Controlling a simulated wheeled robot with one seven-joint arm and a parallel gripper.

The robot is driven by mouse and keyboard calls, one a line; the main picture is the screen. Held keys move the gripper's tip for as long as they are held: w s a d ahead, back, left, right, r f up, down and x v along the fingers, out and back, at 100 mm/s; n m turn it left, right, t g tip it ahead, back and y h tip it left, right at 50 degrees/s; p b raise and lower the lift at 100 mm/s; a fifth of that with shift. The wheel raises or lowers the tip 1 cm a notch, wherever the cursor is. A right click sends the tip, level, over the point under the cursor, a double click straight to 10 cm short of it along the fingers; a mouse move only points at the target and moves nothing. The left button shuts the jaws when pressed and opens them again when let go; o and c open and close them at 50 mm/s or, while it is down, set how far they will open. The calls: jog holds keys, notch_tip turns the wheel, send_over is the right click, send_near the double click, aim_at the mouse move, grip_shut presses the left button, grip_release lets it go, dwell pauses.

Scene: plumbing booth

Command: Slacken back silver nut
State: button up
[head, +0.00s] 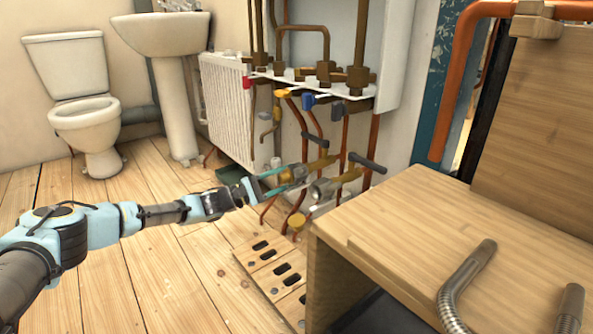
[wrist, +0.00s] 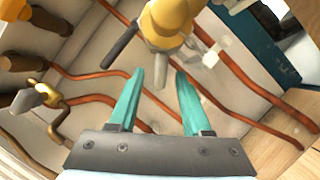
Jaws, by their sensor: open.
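Two brass valve bodies stick out side by side below the boiler pipes. The front one (head: 345,178) ends in a silver nut (head: 321,190). The back one (head: 322,163) has its end by my gripper (head: 283,177), whose teal fingers partly hide the back silver nut there. In the wrist view, my gripper (wrist: 159,72) is open, with its two teal fingers apart. A brass-yellow body (wrist: 168,15) with a grey end (wrist: 161,66) shows at the fingertips, roughly between them. I cannot tell whether the fingers touch it.
Copper pipes (wrist: 95,72) run behind the fingers. A dark lever (head: 367,163) and blue and yellow valve handles are close by. Floorboards at the left are clear.

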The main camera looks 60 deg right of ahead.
jog(key=p+v, duration=0.1)
jog(key=v, duration=0.6)
jog(key=shift+p, duration=0.3)
